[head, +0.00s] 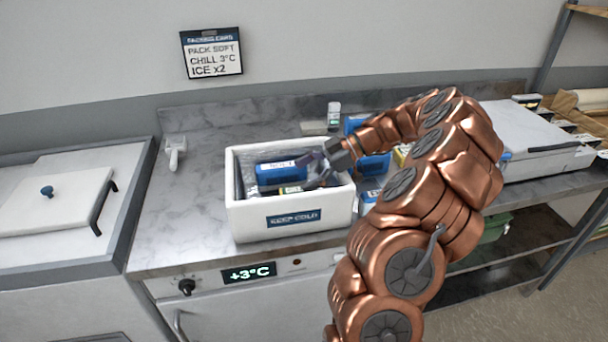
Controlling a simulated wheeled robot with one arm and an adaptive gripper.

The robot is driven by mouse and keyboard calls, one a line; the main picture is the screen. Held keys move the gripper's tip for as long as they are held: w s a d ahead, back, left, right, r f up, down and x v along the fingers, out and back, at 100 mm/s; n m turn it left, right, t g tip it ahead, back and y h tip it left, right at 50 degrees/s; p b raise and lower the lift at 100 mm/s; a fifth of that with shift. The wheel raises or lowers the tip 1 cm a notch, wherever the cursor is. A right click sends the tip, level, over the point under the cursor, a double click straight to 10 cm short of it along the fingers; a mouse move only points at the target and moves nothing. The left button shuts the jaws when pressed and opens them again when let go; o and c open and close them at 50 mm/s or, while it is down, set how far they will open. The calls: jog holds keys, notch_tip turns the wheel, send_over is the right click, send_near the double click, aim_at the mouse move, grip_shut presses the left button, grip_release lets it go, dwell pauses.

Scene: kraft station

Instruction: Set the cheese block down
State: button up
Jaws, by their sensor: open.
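A small dark block with a yellowish face (291,189), perhaps the cheese block, lies in front of the blue pack. My gripper (304,174) reaches into the box from the right with its fingers spread, beside these two things. Whether it touches either one is hard to tell. My gripper and the box walls hide part of the inside.
More blue packs (371,166) stand right of the box, partly behind my arm. A small jar (334,114) stands behind it and a white handled tool (176,151) lies to the left. A lidded white chest (58,201) is at far left.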

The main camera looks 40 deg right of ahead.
jog(key=shift+r, duration=0.15)
jog(key=r+p, duration=0.1)
jog(key=p, duration=0.2)
jog(key=shift+r, duration=0.15)
jog(key=shift+d+b, duration=0.25)
jog(key=shift+b, duration=0.1)
jog(key=shift+s+d+r+b, duration=0.2)
jog(key=shift+s+d+b, duration=0.2)
jog(key=shift+d, duration=0.25)
jog(key=b+v, duration=0.1)
jog(key=v, duration=0.7)
jog(key=shift+r, duration=0.3)
jog(key=shift+p+v, duration=0.6)
jog(key=shift+v, duration=0.15)
jog(key=shift+s+d+f, duration=0.1)
